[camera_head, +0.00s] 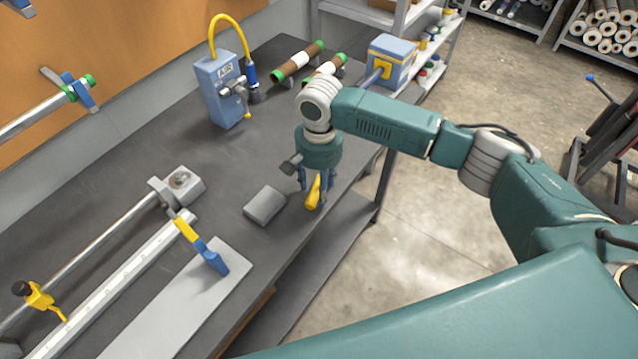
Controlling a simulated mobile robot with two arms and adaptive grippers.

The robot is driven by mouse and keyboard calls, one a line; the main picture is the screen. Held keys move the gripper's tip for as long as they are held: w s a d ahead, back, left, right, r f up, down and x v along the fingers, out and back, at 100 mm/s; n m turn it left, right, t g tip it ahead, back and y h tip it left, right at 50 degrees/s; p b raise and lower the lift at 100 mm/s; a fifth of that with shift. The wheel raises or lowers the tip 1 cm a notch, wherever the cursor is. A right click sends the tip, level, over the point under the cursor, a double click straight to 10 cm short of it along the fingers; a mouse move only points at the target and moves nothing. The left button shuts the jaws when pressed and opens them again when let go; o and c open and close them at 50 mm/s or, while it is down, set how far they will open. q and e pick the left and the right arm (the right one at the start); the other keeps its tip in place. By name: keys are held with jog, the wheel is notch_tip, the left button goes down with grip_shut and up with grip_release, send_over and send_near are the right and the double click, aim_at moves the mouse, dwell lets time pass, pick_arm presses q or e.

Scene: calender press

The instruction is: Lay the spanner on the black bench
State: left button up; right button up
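The black bench (150,170) runs from the lower left to the upper middle. My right gripper (313,193) points down over its right edge. A yellow piece (312,196), which looks like the handle of the spanner, is between its fingers, and the gripper appears shut on it. The rest of the spanner is hidden by the gripper or too small to tell. I cannot tell whether the yellow piece touches the bench top. My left gripper is not in view.
A grey block (265,204) lies just left of the gripper. A blue air unit (220,88) with a yellow hose stands behind. Brown rollers (299,62) and a blue box (391,60) are at the far end. Rails and a pale plate (190,292) fill the near left. Bare bench lies between.

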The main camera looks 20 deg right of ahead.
notch_tip(320, 180, up, 12)
dwell(0.7)
dwell(0.5)
